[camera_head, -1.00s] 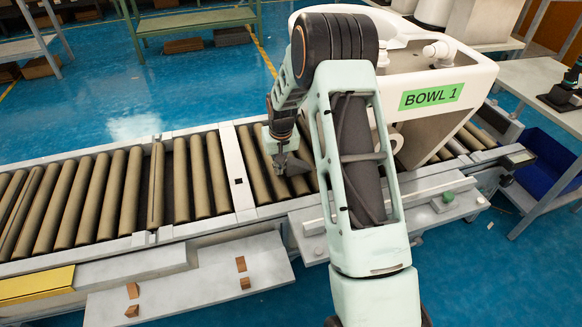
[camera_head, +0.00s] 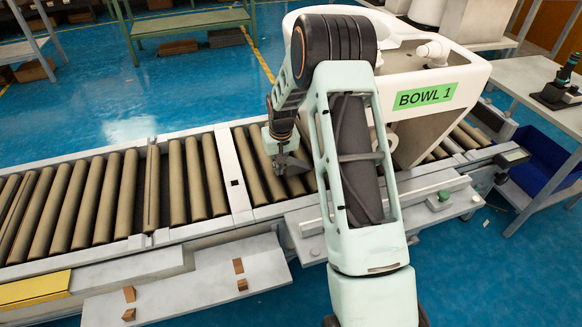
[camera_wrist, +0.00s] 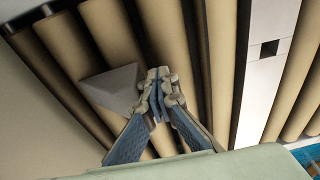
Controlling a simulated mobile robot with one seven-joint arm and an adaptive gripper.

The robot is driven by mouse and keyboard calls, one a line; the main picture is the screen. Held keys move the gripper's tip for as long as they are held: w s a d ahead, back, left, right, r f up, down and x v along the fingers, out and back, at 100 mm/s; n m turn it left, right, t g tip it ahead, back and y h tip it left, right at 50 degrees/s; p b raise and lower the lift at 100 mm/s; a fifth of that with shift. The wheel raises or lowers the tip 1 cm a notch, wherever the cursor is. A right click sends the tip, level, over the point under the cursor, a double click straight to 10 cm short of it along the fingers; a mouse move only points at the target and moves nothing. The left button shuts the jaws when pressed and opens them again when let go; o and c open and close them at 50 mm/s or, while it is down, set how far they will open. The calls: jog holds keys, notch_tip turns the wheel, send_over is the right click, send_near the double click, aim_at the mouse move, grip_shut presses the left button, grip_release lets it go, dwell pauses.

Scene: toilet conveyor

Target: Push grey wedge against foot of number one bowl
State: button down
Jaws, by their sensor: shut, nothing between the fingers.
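The grey wedge (camera_wrist: 110,90) lies on the brown rollers in the wrist view, just left of my fingertips. My gripper (camera_wrist: 158,80) is shut and empty, its tips beside the wedge's right side; I cannot tell if they touch. In the head view my gripper (camera_head: 280,160) points down over the rollers, and the wedge (camera_head: 298,159) is partly visible beside it. The number one bowl (camera_head: 440,125), white with a green BOWL 1 label, stands on the conveyor to the right. My arm hides part of its foot. A pale surface, seemingly the bowl, fills the wrist view's left side.
A pale crossbar (camera_head: 232,175) with a square hole spans the rollers left of my gripper; it also shows in the wrist view (camera_wrist: 262,75). A green button (camera_head: 445,196) sits on the front ledge. Small brown blocks (camera_head: 239,266) lie on a lower shelf.

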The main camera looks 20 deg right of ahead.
jog(key=shift+d, duration=0.35)
jog(key=shift+a, duration=0.15)
jog(key=shift+a, duration=0.3)
jog(key=shift+w, duration=0.2)
jog(key=shift+d, duration=0.8)
dwell(0.7)
jog(key=shift+a, duration=0.15)
jog(key=shift+a, duration=0.3)
jog(key=shift+w, duration=0.25)
jog(key=shift+d, duration=0.55)
